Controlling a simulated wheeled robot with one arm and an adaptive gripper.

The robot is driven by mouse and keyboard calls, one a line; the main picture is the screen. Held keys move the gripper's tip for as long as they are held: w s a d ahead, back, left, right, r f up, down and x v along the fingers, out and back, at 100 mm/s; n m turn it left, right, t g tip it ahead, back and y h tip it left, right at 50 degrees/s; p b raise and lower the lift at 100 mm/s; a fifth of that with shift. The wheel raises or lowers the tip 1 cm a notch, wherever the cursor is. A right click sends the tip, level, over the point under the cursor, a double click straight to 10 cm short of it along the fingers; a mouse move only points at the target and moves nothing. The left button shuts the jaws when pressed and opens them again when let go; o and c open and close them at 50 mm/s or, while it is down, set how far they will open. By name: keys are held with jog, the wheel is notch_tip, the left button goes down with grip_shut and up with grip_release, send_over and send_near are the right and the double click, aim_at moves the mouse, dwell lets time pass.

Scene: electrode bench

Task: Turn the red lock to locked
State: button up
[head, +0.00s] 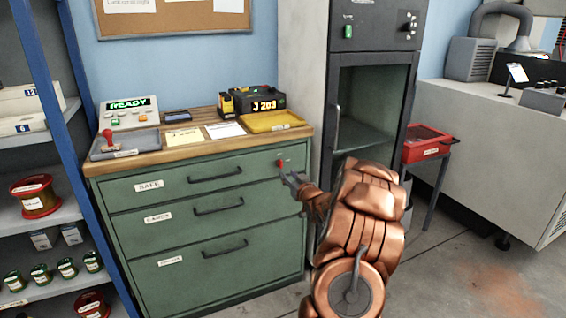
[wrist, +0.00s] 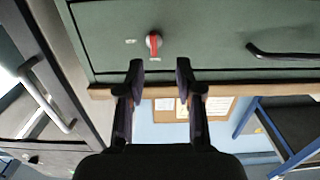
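The red lock (head: 280,162) is a small red lever on the right part of the top drawer front, the one labelled SAFE (head: 149,186). In the wrist view the red lock (wrist: 153,42) shows as a red bar on a round pale base, just beyond my fingertips and a little left of midway between them. My gripper (head: 289,180) is close to the drawer front, just below the lock in the head view. In the wrist view my gripper (wrist: 160,66) has its two fingers apart with nothing between them. I cannot tell whether a finger touches the lock.
The green drawer cabinet (head: 210,215) has its drawers shut, with dark bar handles; the top handle (head: 215,174) is left of the lock. A tall grey cabinet (head: 308,90) stands right of it. A red bin (head: 425,143) is farther right. Open floor lies at the lower right.

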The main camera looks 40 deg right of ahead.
jog(key=d+x, duration=0.1)
jog(key=x, duration=0.6)
jog(key=shift+r, duration=0.35)
jog(key=shift+w, duration=0.1)
grip_shut()
dwell(0.7)
